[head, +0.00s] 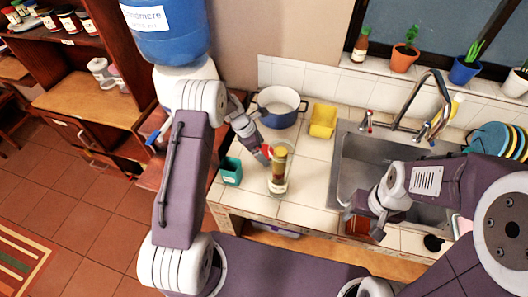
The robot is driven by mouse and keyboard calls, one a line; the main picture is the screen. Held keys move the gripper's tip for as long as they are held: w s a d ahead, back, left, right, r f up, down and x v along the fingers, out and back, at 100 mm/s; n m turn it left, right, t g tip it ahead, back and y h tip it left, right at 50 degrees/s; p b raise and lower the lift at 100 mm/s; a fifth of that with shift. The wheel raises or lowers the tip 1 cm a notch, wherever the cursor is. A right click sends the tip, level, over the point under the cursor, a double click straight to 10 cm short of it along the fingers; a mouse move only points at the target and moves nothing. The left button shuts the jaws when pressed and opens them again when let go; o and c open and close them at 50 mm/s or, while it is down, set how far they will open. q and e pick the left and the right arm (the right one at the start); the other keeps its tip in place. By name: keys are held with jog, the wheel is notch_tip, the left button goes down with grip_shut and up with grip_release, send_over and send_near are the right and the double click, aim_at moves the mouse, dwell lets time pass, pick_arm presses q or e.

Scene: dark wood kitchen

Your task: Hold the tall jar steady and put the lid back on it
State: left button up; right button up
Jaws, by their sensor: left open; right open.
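The tall jar (279,176) stands upright on the white tiled counter, clear glass with brown and yellowish contents. My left gripper (263,152) is open just to the left of the jar's upper part. A small red piece shows at its tip, and I cannot tell whether it touches the jar. My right gripper (362,222) is open at the counter's front edge before the sink, apart from the jar. I cannot make out the lid for certain. A small dark round thing (432,243) lies on the counter at the right, partly beside my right arm.
Some counter between jar and sink is clear.

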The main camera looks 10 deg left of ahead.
pick_arm(q)
jog(key=c, duration=1.4)
notch_tip(320, 180, up, 10)
